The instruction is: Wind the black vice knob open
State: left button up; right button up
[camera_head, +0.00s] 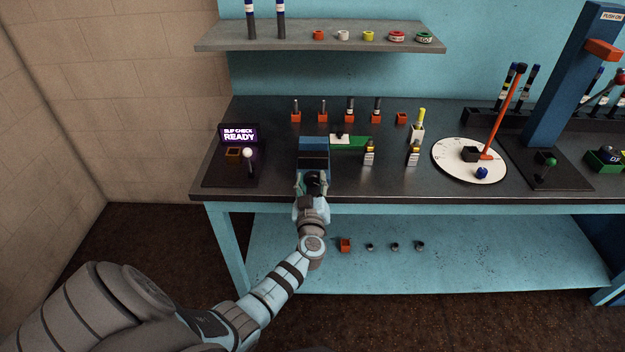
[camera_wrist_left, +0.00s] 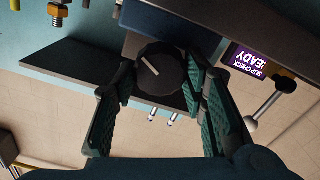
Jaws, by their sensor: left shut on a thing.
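The black vice knob (camera_wrist_left: 162,72) is round with a pale line on its face, seen in the left wrist view between my gripper's fingers. My left gripper (camera_wrist_left: 160,92) has one finger on each side of the knob and is shut on it. In the head view my left gripper (camera_head: 312,186) reaches the front of the blue vice (camera_head: 314,146) at the bench's front edge, and hides most of the knob. How far the vice's jaws stand apart cannot be told. My right gripper is not in view.
A slip check display reading READY (camera_head: 239,135) and a white-balled lever (camera_head: 248,154) stand left of the vice. A green block (camera_head: 350,143) and hose fittings (camera_head: 369,155) are to its right. A round white dial plate (camera_head: 448,168) lies farther right. A shelf (camera_head: 300,36) hangs above.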

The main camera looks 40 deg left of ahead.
pick_arm(q)
jog(key=n, duration=0.2)
jog(key=shift+n, duration=0.4)
jog(key=n, duration=0.2)
jog(key=shift+f+n+p, duration=0.1)
jog(key=shift+n+p, duration=0.25)
jog(key=shift+n, duration=0.05)
jog(key=n, duration=0.2)
jog(key=shift+a+n, duration=0.1)
jog(key=shift+n, duration=0.3)
jog(key=n, duration=0.3)
jog(key=shift+s+f+n, duration=0.1)
jog(key=shift+f+n, duration=0.1)
jog(key=shift+n, duration=0.1)
jog(key=n+b, duration=0.1)
jog(key=n, duration=0.5)
jog(key=shift+f+b, duration=0.2)
jog(key=shift+b, duration=0.15)
jog(key=n+b, duration=0.1)
jog(key=n, duration=0.5)
jog(key=shift+f+b, duration=0.1)
jog(key=shift+b, duration=0.25)
